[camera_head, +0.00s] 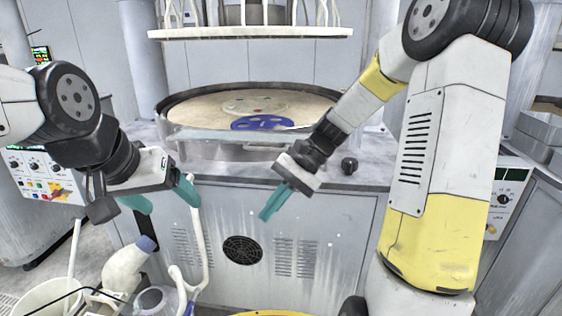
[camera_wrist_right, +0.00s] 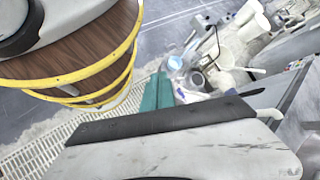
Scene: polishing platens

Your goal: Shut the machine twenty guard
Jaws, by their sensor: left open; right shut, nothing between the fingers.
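The polishing machine (camera_head: 350,175) stands straight ahead, with a round platen table (camera_head: 200,108) inside a dark rim. A clear panel (camera_head: 240,136) lies along the front of the rim and looks like the guard; I cannot tell its exact position. My left gripper (camera_head: 163,200) is open and empty, in front of the machine's left front and below the panel. My right gripper (camera_head: 268,214) is shut and empty, in front of the cabinet and below the worktop edge. Its teal fingers also show together in the right wrist view (camera_wrist_right: 157,92). Neither gripper touches the panel.
A blue disc (camera_head: 262,123) lies on the platen. A white ring-shaped upper plate (camera_head: 250,33) hangs above it. A black knob (camera_head: 349,165) sits on the worktop at right. A bucket (camera_head: 45,300), bottles and a white hose (camera_head: 197,240) crowd the lower left.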

